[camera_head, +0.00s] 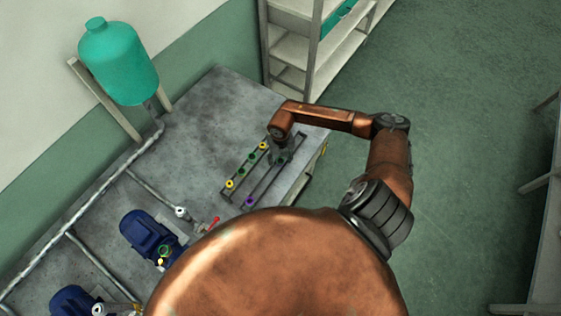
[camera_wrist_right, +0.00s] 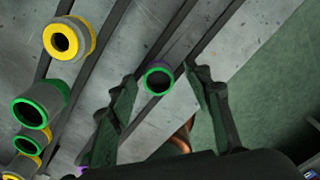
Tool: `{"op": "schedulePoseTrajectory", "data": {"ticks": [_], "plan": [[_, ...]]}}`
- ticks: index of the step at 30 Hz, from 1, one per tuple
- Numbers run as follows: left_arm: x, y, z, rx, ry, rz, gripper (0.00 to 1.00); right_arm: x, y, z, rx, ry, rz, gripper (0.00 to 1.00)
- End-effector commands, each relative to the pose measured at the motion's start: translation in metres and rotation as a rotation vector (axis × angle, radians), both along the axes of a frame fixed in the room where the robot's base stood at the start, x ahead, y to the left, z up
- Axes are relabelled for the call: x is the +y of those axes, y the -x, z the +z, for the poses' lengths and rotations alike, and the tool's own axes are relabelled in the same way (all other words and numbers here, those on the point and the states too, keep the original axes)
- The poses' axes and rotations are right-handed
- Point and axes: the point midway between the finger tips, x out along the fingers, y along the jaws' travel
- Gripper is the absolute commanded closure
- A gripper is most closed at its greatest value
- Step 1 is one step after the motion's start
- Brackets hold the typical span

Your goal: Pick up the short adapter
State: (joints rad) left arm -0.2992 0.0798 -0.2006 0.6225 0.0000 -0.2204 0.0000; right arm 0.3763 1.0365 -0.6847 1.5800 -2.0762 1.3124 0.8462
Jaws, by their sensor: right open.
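An adapter with a green rim and a purple edge (camera_wrist_right: 158,80) shows in the right wrist view, between the fingertips of my right gripper (camera_wrist_right: 160,75). The gripper is open, with a gap on both sides of the adapter; I see no contact. In the head view my right gripper (camera_head: 281,157) points down over the rack (camera_head: 262,178) and hides part of it. Other adapters stand along the rack's left row: a yellow-rimmed one (camera_wrist_right: 69,38) and green-rimmed ones (camera_wrist_right: 36,105). I cannot tell by length which is the short adapter. My left gripper is not in view.
The rack lies near the right edge of the grey table (camera_head: 215,105). A purple-rimmed piece (camera_head: 249,201) sits at the rack's near end. Blue pumps (camera_head: 148,235), a red-handled valve (camera_head: 213,223), pipes and a teal tank (camera_head: 118,62) stand left. A shelf (camera_head: 295,45) stands behind.

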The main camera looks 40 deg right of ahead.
Motion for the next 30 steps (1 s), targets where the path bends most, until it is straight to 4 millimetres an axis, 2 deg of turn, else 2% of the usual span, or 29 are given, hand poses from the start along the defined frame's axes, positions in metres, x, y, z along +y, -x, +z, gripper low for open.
{"op": "schedulePoseTrajectory", "data": {"ticks": [3, 20, 30], "plan": [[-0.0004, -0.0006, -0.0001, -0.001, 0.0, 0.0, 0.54, 0.0006, -0.0003, 0.0003, 0.0, -0.001, 0.001, 0.56], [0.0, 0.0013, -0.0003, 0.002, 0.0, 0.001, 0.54, 0.0011, -0.0005, 0.0006, 0.0, -0.001, 0.001, 0.94], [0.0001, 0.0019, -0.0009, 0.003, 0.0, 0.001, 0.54, 0.0009, -0.0008, 0.004, -0.001, -0.001, 0.002, 0.95]]}}
